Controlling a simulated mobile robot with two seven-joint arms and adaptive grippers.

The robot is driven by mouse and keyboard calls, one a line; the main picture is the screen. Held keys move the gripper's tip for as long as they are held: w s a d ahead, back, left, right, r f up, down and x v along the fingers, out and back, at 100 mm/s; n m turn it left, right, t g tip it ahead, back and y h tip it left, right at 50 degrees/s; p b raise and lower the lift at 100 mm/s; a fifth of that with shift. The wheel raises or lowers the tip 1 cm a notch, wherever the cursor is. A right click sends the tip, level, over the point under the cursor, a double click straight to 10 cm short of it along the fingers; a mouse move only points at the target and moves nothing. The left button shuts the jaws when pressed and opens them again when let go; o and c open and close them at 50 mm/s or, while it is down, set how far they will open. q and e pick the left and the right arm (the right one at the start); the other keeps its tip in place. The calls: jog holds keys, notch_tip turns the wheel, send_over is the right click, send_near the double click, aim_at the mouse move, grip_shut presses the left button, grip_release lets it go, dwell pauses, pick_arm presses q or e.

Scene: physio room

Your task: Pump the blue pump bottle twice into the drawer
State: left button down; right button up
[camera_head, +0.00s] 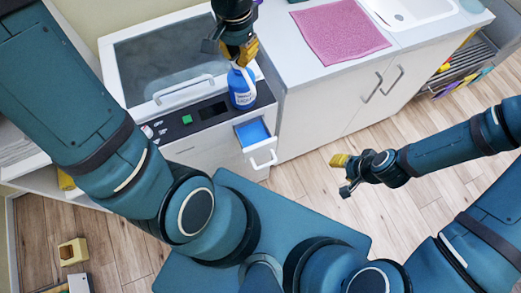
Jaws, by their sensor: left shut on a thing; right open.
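The blue pump bottle (242,90) has a white label and stands upright on or just above the front right of the white appliance. My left gripper (240,62) is above it and shut on its top, which hides the pump head. The small drawer (263,146) is pulled out of the appliance's front, below and a little right of the bottle. Its inside is blue and its handle is white. My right gripper (343,174) is open and empty, over the floor to the right of the drawer.
The white appliance (184,88) has a grey lid window and a dark control strip with a green button. A counter (275,27) with a pink towel (340,31) and a sink (408,10) stands to the right. The wooden floor (312,205) near my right gripper is clear.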

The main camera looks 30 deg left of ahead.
pick_arm(q)
jog(key=shift+r+p, duration=1.9)
jog(key=shift+r, duration=0.4)
notch_tip(320, 180, up, 6)
jog(key=p, duration=0.5)
